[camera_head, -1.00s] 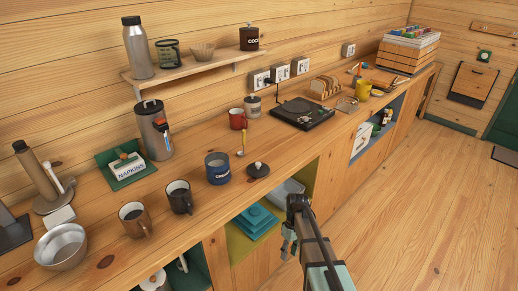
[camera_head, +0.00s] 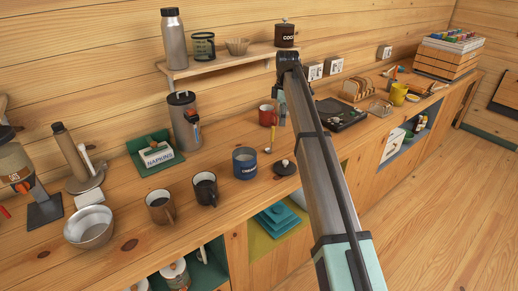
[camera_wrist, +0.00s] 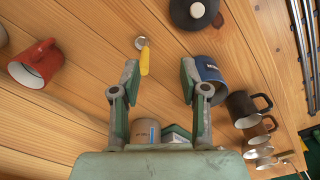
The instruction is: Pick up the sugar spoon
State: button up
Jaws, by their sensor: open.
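The small spoon with a yellow handle and a pale metal bowl (camera_head: 272,139) is on the wooden counter, between the red mug and the blue pot. It also shows in the wrist view (camera_wrist: 145,61), apart from the fingers and just beyond their tips. My gripper (camera_wrist: 159,77) is open and empty, with its fingers spread on either side of the spoon's lower end in the picture. In the head view my gripper (camera_head: 281,112) hangs above the counter near the red mug, partly hidden by my arm.
The blue pot with white lettering (camera_head: 245,164) stands near the spoon, beside a dark knobbed lid (camera_head: 285,168). A red mug (camera_head: 266,116) is behind. Dark and brown mugs (camera_head: 205,188) stand left. The wall shelf (camera_head: 225,59) is above. Some bare counter surrounds the spoon.

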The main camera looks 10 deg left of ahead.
jog(key=w+a+r+n, duration=0.1)
jog(key=w+a+r, duration=0.1)
jog(key=a+r, duration=0.25)
jog(key=p, duration=0.4)
send_over(272, 141)
jog(key=shift+t, duration=0.3)
notch_tip(272, 141, down, 11)
jog(key=shift+w+a+f, duration=0.1)
jog(key=shift+w+f, duration=0.05)
jog(key=shift+w+f+p, duration=0.2)
jog(key=shift+f+p, duration=0.95)
jog(key=shift+f, duration=1.45)
grip_shut()
